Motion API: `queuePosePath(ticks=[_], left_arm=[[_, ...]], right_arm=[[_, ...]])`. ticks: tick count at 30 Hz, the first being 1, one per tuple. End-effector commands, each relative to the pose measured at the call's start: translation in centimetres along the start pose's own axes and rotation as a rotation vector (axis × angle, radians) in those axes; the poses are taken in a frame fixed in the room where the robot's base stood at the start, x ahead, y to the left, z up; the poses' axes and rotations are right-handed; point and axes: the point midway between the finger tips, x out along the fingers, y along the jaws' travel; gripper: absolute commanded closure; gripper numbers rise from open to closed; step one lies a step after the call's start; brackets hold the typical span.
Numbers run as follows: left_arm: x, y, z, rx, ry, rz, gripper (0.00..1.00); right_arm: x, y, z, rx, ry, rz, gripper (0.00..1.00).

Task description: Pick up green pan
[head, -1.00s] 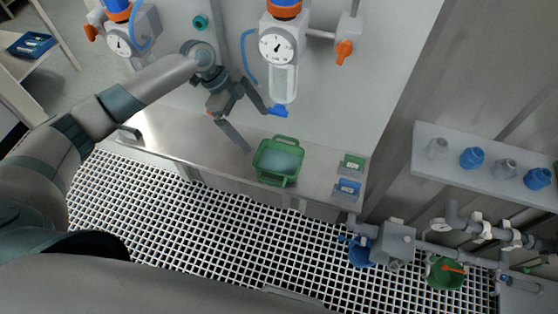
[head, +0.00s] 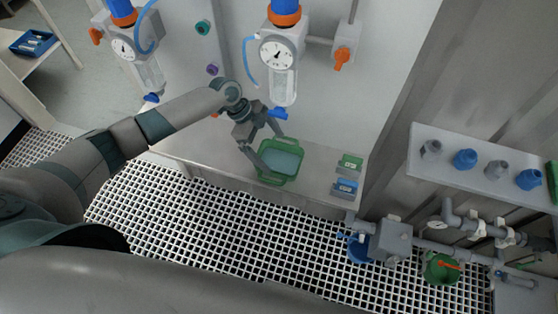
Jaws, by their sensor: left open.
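The green pan (head: 292,174) sits on the metal bench, under the clear vessel with the gauge. It is a rectangular tray with raised rims, and its inside looks pale blue. My left gripper (head: 264,152) is open at the pan's left and back side. One finger reaches over the pan's left rim area and the other is near its back edge. I cannot tell whether the fingers touch the pan. My right gripper is not in view.
The clear vessel (head: 284,83) hangs close behind the gripper. A floor grating (head: 220,230) lies in front. Pipes and a wall shelf (head: 475,165) are at the right.

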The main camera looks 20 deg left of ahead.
Motion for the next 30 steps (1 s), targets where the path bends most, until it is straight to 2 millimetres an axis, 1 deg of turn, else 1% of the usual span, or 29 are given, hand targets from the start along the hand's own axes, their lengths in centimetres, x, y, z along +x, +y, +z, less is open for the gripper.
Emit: queuePosePath(ticks=[4, 7, 15, 18, 22, 30], left_arm=[[0.3, 0.0, 0.0, 0.0, 0.0, 0.001, 0.0], [1.0, 0.0, -0.1, -0.001, 0.001, 0.002, 0.0], [4.5, 0.0, -0.1, -0.003, 0.001, 0.002, 0.0], [5.4, 0.0, -0.1, -0.001, 0.001, 0.001, 0.0], [5.8, 0.0, 0.0, -0.001, 0.0, 0.001, 0.0], [5.8, 0.0, 0.0, 0.0, 0.0, 0.0, 0.0]], right_arm=[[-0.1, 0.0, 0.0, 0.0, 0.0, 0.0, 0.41], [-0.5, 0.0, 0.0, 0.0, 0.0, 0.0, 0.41], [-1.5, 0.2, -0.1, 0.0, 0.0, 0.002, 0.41], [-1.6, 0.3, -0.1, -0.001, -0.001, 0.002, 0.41], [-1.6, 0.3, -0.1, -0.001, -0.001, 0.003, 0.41], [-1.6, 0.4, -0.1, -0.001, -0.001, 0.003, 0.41]])
